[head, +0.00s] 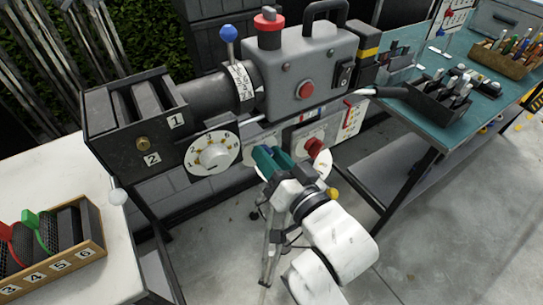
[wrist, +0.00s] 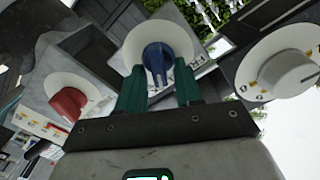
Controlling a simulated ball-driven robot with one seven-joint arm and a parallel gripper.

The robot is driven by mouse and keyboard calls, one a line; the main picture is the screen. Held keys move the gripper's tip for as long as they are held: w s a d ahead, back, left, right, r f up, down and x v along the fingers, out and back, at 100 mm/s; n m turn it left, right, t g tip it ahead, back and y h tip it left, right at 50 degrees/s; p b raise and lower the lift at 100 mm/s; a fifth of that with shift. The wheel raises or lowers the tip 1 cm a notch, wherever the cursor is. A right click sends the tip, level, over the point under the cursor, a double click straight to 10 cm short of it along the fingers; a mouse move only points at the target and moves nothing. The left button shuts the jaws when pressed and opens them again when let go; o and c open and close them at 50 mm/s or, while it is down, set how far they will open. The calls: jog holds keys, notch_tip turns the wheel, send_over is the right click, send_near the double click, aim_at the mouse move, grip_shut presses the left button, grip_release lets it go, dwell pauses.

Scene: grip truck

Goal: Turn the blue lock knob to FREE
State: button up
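The blue lock knob (wrist: 157,60) sits on a round white disc (wrist: 180,35) in the wrist view. Its grip bar points roughly up and down in that picture. A partly hidden label starting "FR" (wrist: 199,62) shows to the right of the disc. My gripper (wrist: 160,75) is open, with one teal finger on each side of the knob and a visible gap to it. I cannot tell how deep the tips reach. In the head view my gripper (head: 268,157) is in front of the machine's lower panel and hides the blue knob.
A red knob (head: 314,147) on a white disc is just right of my gripper, also in the wrist view (wrist: 68,104). A white numbered dial (head: 212,156) is to the left. The grey machine body (head: 315,75) rises above. Tables stand on both sides.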

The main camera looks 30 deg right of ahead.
jog(key=shift+c, duration=0.8)
jog(key=n, duration=0.4)
jog(key=n+p, duration=0.1)
jog(key=n, duration=0.3)
jog(key=a+n, duration=0.1)
jog(key=n, duration=0.2)
jog(key=shift+n+p, duration=0.4)
jog(key=o, duration=0.7)
jog(key=shift+c, duration=0.2)
